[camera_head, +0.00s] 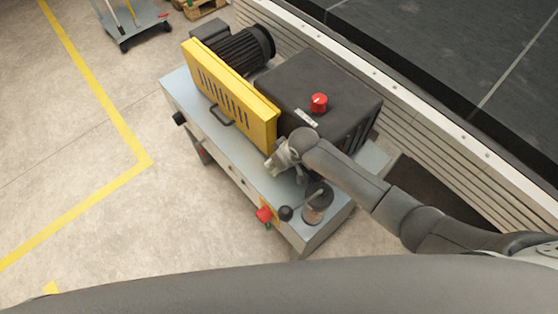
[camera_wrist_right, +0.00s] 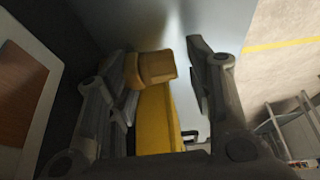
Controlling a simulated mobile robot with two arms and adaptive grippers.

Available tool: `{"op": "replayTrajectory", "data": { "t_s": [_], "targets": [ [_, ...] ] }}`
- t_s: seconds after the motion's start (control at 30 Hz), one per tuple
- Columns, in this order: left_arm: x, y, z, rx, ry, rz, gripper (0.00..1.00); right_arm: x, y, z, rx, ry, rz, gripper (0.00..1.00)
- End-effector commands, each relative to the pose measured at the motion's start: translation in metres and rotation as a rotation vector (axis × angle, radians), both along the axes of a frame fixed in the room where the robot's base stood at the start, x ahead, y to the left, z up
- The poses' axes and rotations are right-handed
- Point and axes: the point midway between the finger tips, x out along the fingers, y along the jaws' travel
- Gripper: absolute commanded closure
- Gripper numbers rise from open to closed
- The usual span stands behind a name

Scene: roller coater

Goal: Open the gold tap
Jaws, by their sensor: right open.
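In the right wrist view a gold block-shaped piece (camera_wrist_right: 151,68), which looks like part of the gold tap, sits between the fingers of my right gripper (camera_wrist_right: 163,78). It is close to the left finger; I cannot tell whether they touch. A gap shows between it and the right finger. In the head view my right gripper (camera_head: 276,162) is low over the grey machine top, beside the near end of the yellow guard (camera_head: 232,92). The gripper is open. It hides the tap in the head view. My left gripper is not in view.
A black housing (camera_head: 318,90) with a red knob (camera_head: 319,102) stands behind the gripper. A red button (camera_head: 264,214) and a dark ball-ended lever (camera_head: 286,213) are at the machine's near end.

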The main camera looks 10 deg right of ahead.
Motion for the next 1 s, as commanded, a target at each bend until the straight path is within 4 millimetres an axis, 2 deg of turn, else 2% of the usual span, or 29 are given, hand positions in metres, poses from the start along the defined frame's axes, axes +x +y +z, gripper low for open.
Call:
{"op": "replayTrajectory", "data": {
  "t_s": [0.07,0.37,0.7,1.0],
  "targets": [
    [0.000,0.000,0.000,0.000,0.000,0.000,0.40,0.000,0.000,0.000,0.000,0.000,0.000,0.58],
    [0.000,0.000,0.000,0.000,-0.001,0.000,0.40,0.000,0.000,0.000,0.000,0.000,0.000,0.97],
    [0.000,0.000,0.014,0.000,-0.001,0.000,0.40,0.003,0.002,0.003,-0.067,0.091,-0.001,0.97],
    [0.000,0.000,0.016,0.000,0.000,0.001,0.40,0.004,0.003,0.000,-0.142,0.195,0.000,0.97]
  ]
}}
